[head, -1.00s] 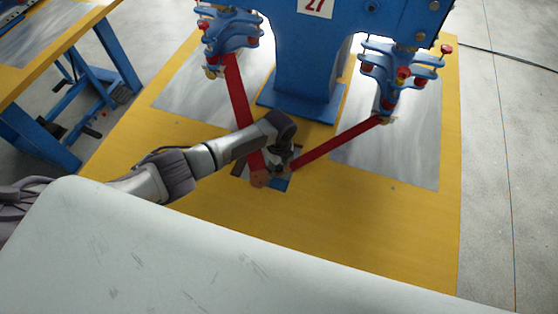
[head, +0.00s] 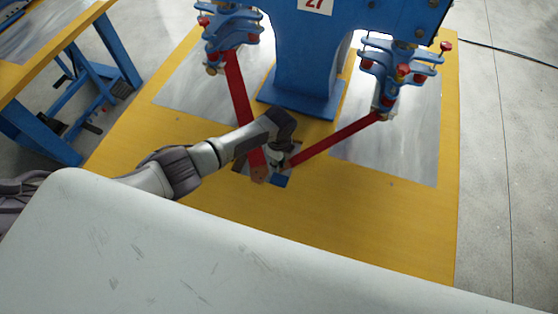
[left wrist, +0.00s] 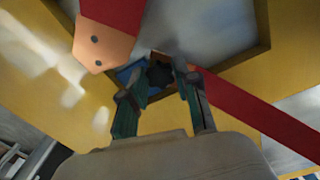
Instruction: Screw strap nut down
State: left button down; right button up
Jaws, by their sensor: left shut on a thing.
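My left gripper (head: 279,162) reaches down among the ends of two red straps on the yellow platform. In the left wrist view its fingers (left wrist: 162,88) are closed about a small dark knob-like piece, probably the strap nut (left wrist: 160,73). The left red strap (head: 239,101) ends in an orange tip with two dark dots (left wrist: 101,42), left of the fingers. The right red strap (head: 337,139) runs to the same spot; in the wrist view it passes right of the fingers (left wrist: 250,108). The nut's seating is hidden. My right gripper is out of view.
A blue block (head: 279,181) lies beside the gripper. The blue machine column (head: 310,60) stands behind, with blue clamp heads (head: 229,35) and (head: 400,70) on both sides. Metal plates lie on the platform (head: 350,215). A yellow-topped table (head: 60,35) stands at left.

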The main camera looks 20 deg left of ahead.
pick_arm(q)
jog(key=m+b, duration=0.1)
jog(key=m, duration=0.3)
jog(key=shift+w+f+m+b, duration=0.1)
jog(key=shift+f+m+b, duration=0.05)
jog(key=shift+m+b, duration=0.25)
jog(key=m+b, duration=0.1)
jog(key=m, duration=0.4)
jog(key=shift+f+m+b, duration=0.1)
jog(key=shift+m+b, duration=0.2)
jog(key=shift+b, duration=0.1)
jog(key=c, duration=1.1)
grip_release()
jog(key=shift+r, duration=0.25)
jog(key=shift+c, duration=0.2)
jog(key=o, duration=0.8)
jog(key=shift+p, duration=0.3)
notch_tip(320, 180, up, 7)
jog(key=p, duration=0.6)
